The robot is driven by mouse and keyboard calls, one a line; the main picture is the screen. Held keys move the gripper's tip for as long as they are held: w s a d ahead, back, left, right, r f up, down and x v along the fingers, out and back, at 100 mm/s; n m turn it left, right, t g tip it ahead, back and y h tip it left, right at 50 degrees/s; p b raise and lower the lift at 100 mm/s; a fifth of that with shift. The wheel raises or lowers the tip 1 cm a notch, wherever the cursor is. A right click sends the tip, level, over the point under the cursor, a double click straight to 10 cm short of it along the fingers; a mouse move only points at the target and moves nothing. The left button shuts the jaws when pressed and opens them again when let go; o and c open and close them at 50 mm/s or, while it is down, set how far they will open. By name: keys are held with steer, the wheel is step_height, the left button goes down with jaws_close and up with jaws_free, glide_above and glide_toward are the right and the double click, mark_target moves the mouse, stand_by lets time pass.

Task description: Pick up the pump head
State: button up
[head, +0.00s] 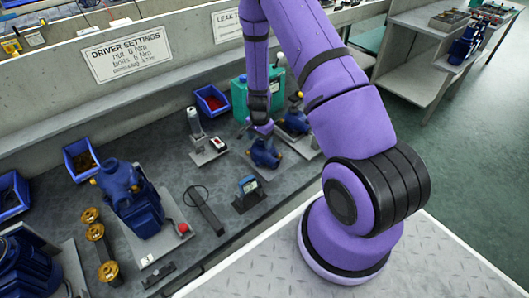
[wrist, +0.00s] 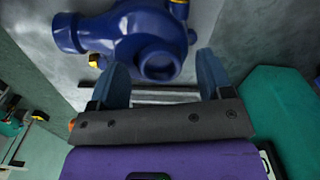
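A blue pump head (head: 264,153) with a round flanged port sits on a grey plate in the middle of the bench in the head view. My gripper (head: 263,130) is just above the pump head in the head view. In the wrist view my gripper (wrist: 161,64) has its two blue fingers apart, one to each side of the knob. I cannot tell whether either finger touches it.
Another blue pump part (head: 296,122) stands close behind on the right, near a teal case (head: 240,100). A larger blue pump (head: 135,205) stands left, beside brass fittings (head: 95,232). A small display device (head: 248,190) and a dark bar (head: 206,210) lie in front.

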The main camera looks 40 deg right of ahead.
steer(key=c, duration=1.1)
